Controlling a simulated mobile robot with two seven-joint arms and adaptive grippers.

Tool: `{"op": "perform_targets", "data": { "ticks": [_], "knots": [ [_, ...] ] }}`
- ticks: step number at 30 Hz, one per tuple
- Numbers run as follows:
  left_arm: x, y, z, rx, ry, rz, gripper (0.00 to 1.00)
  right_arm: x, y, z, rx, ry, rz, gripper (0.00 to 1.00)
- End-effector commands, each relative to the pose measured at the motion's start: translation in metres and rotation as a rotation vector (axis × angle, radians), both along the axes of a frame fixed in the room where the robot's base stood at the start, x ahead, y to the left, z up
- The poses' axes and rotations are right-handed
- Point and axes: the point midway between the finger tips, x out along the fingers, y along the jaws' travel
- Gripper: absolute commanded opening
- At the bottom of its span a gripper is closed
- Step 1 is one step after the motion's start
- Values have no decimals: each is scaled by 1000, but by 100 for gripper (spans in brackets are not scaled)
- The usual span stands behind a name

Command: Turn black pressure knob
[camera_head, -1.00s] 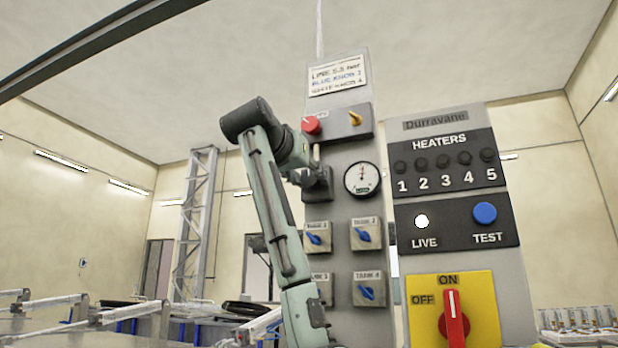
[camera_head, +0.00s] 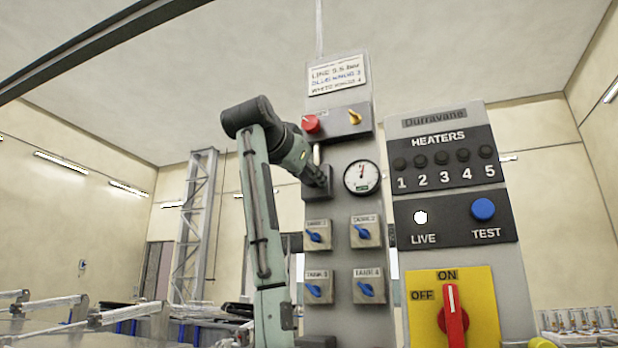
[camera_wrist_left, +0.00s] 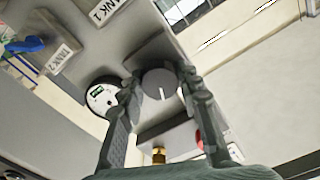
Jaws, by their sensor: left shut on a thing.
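The black pressure knob (camera_wrist_left: 158,84) shows in the left wrist view as a dark round face with a white pointer line. It sits between the two fingers of my left gripper (camera_wrist_left: 163,78), which is shut on it. In the head view my left gripper (camera_head: 318,174) reaches the panel just left of the round gauge (camera_head: 362,177) and covers the knob. The white-faced gauge also shows in the left wrist view (camera_wrist_left: 101,97), beside the left finger. My right gripper is not in view.
A red knob (camera_head: 311,123) and a brass valve (camera_head: 354,117) sit just above. Several blue-handled tank valves (camera_head: 364,235) are below. A heater panel (camera_head: 445,160) with a red switch (camera_head: 453,317) on yellow stands to the right.

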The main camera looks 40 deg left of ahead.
Motion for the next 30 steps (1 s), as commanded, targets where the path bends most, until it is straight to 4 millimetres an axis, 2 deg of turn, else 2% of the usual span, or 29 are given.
{"op": "perform_targets", "data": {
  "ticks": [9, 22, 23, 27, 30],
  "knots": [
    [0, 0, 0, 95, 22, 0, 4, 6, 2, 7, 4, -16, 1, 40],
    [0, -1, 1, 103, 23, -1, 4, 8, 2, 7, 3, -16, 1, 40],
    [0, -1, 1, 103, 23, -1, 37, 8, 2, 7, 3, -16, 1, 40],
    [0, -1, 0, 103, 23, -1, 54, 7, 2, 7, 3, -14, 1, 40],
    [0, 0, 0, 102, 24, 0, 54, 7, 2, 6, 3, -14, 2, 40]
  ]
}}
